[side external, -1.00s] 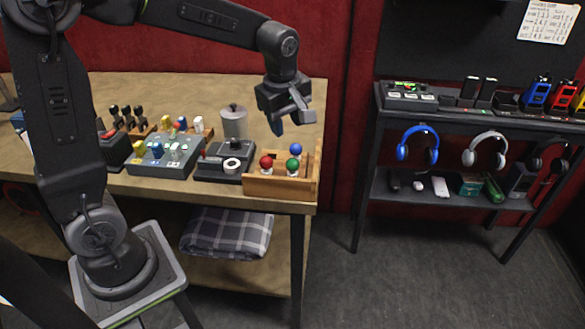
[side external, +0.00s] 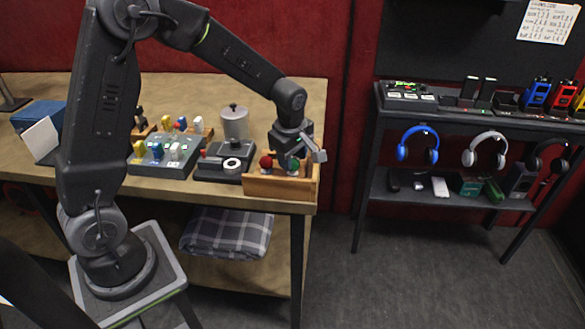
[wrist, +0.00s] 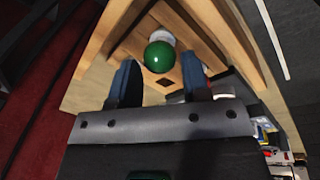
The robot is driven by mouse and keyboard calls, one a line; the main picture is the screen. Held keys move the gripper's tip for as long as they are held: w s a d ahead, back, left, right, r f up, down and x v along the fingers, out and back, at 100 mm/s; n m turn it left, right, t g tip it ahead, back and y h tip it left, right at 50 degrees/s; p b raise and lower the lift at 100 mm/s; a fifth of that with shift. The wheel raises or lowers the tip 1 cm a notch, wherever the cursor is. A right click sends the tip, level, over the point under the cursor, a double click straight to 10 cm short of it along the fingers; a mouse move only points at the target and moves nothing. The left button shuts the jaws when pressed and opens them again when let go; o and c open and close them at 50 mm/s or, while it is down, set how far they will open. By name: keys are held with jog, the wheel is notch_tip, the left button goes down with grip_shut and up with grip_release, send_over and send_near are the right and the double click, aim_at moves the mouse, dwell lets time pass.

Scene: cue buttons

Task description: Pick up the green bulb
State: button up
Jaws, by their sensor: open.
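The green bulb (wrist: 159,57) is a round green ball on a white base in the wooden box (wrist: 222,32). In the wrist view it lies just past my fingertips, between the lines of the two blue fingers. My gripper (wrist: 160,78) is open and empty, one finger to each side. In the side external view my gripper (side external: 291,157) is low over the wooden box (side external: 279,188), and the green bulb (side external: 293,165) shows only partly beneath it. The red bulb (side external: 266,162) stands to its left. The blue bulb is hidden behind my gripper.
A black device with a white ring (side external: 231,166) and a grey box of coloured switches (side external: 162,155) stand left of the wooden box. A grey canister (side external: 235,121) stands behind. The box walls are close around the bulbs. The table's right edge is near.

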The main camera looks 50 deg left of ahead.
jog(key=f, duration=0.3)
jog(key=shift+w+a+f, duration=0.1)
jog(key=shift+w+a, duration=0.1)
jog(key=shift+a, duration=0.1)
jog(key=c, duration=0.5)
jog(key=shift+c, duration=0.2)
jog(key=shift+r, duration=0.75)
notch_tip(320, 180, up, 3)
jog(key=shift+f, duration=0.2)
jog(key=s+a+r, duration=0.6)
jog(key=a+r, duration=0.1)
jog(key=a, duration=0.2)
jog(key=shift+s+a, duration=0.25)
jog(key=shift+s, duration=0.1)
